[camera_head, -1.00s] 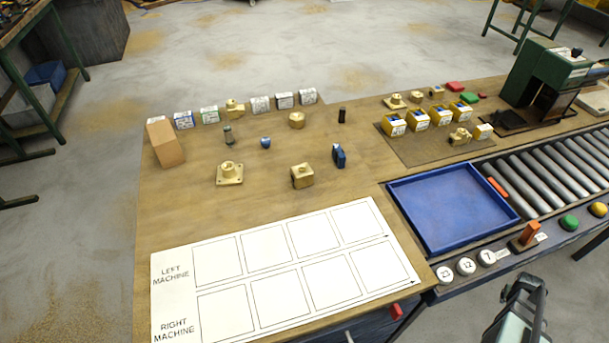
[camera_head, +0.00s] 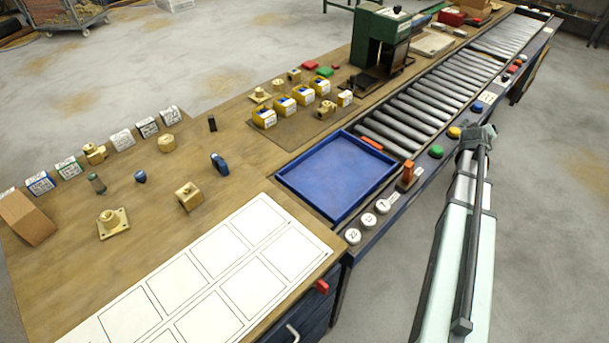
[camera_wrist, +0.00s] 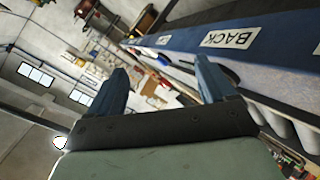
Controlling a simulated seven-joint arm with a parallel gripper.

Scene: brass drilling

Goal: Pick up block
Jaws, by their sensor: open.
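The task's block is not marked out, and several block-like parts show in the head view. A brass block (camera_head: 188,196) with a round top hole sits on the wooden bench, left of the blue tray. A tan slanted block (camera_head: 27,218) lies at the bench's left edge. My gripper (camera_head: 478,135) is at the right, beyond the front edge of the bench and far from both blocks. In the wrist view my gripper (camera_wrist: 162,68) has its two blue fingers apart with nothing between them; neither block shows there.
An empty blue tray (camera_head: 338,178) sits beside the roller conveyor (camera_head: 440,95). A green press (camera_head: 380,38) stands behind. A flanged brass part (camera_head: 112,222) and small labelled boxes (camera_head: 146,128) stand on the bench. A white card (camera_head: 215,280) lies in front, its squares empty.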

